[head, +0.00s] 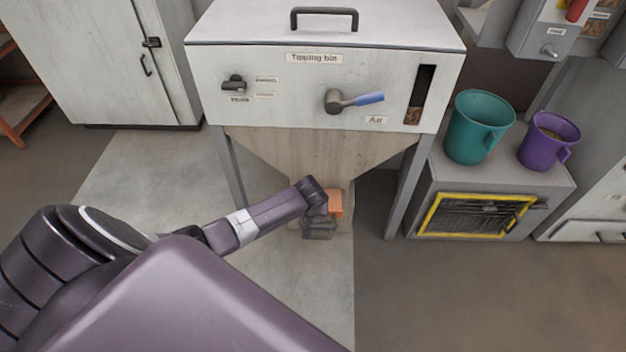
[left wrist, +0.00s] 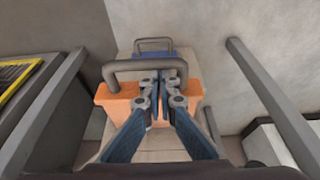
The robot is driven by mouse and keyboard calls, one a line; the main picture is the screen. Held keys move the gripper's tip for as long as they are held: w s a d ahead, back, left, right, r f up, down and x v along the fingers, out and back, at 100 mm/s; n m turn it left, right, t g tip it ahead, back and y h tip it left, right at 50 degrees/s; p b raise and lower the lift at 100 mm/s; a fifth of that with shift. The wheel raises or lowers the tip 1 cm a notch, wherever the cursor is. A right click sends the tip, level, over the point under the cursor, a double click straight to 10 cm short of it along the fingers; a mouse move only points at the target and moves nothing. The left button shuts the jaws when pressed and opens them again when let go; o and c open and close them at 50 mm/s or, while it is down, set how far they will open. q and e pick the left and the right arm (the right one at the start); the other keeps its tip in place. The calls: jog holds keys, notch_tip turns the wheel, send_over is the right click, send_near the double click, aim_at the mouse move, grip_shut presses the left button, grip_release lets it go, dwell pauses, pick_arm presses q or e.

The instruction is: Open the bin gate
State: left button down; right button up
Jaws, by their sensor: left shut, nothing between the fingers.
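The tipping bin (head: 310,90) stands at the centre of the head view, with its funnel narrowing to a spout. An orange gate block (head: 336,203) shows at the spout, partly hidden by my left arm. In the left wrist view the orange gate (left wrist: 117,105) carries a grey bar handle (left wrist: 120,70). My left gripper (head: 320,232) is at the gate, and its fingers (left wrist: 160,82) are shut with nothing between them. The fingertips overlap the handle and orange block in the picture; whether they touch cannot be told. My right gripper is not in view.
The bin's front has a blue-handled air valve (head: 360,100) and a small black knob (head: 233,84). A teal jug (head: 478,125) and a purple jug (head: 547,140) stand on a low cabinet (head: 500,175) at right. Bin legs (head: 408,185) flank the spout. The floor in front is clear.

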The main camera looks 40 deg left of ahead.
pick_arm(q)
jog(key=shift+s, duration=0.1)
jog(key=shift+r, duration=0.1)
dwell(0.3)
jog(key=v, duration=1.1)
jog(key=shift+s+d+r, duration=0.15)
jog(key=shift+r, duration=0.2)
